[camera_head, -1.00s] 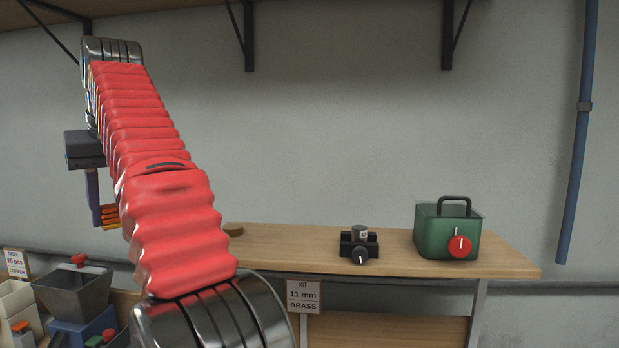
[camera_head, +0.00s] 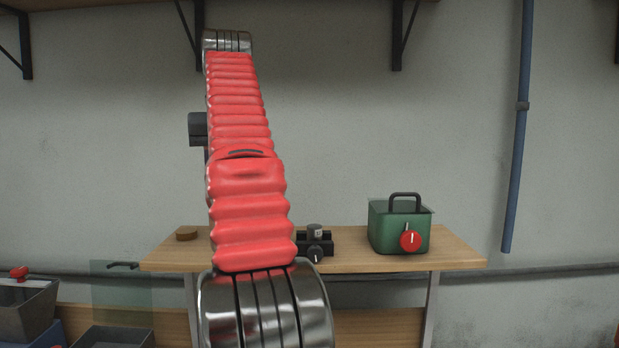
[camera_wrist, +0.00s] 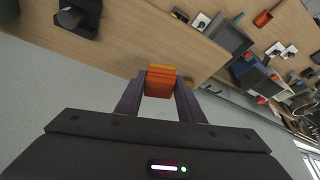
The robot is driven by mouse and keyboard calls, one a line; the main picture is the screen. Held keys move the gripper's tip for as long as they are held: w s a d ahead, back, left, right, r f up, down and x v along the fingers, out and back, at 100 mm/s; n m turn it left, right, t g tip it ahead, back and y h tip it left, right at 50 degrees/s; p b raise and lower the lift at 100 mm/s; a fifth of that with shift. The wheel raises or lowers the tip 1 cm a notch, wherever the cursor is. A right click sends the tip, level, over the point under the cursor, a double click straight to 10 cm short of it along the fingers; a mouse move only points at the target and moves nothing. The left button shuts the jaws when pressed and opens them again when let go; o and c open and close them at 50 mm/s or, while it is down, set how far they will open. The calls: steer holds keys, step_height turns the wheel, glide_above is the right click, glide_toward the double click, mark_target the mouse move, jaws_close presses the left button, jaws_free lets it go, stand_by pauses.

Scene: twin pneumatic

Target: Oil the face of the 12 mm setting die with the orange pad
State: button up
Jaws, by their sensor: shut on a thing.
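In the wrist view, my gripper (camera_wrist: 160,90) is shut on the orange pad (camera_wrist: 159,83), a layered orange block held between the two fingertips. In the head view the fingers and pad are hidden behind my red arm. A black block with a dark upright cylinder and a front knob (camera_head: 315,244) stands on the wooden bench, just right of my arm. I cannot read its size, so I cannot tell whether it is the 12 mm setting die. A dark fixture (camera_wrist: 78,14) also shows at the top left of the wrist view.
A green box with a handle and red knob (camera_head: 399,228) stands on the bench (camera_head: 457,254) at right. A small round brass-coloured piece (camera_head: 187,233) lies at its left end. Grey bins (camera_head: 22,305) stand lower left. A shelf with brackets (camera_head: 398,36) hangs above.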

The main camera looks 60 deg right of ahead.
steer(key=s+d+m, duration=0.2)
steer(key=s+d, duration=0.2)
steer(key=s, duration=0.3)
steer(key=s+d+r+m+g+h, duration=0.1)
steer(key=s+d, duration=0.4)
steer(key=s, duration=0.2)
steer(key=shift+s+d+r+m, duration=0.15)
steer(key=shift+s+d+m, duration=0.15)
steer(key=shift+m, duration=0.1)
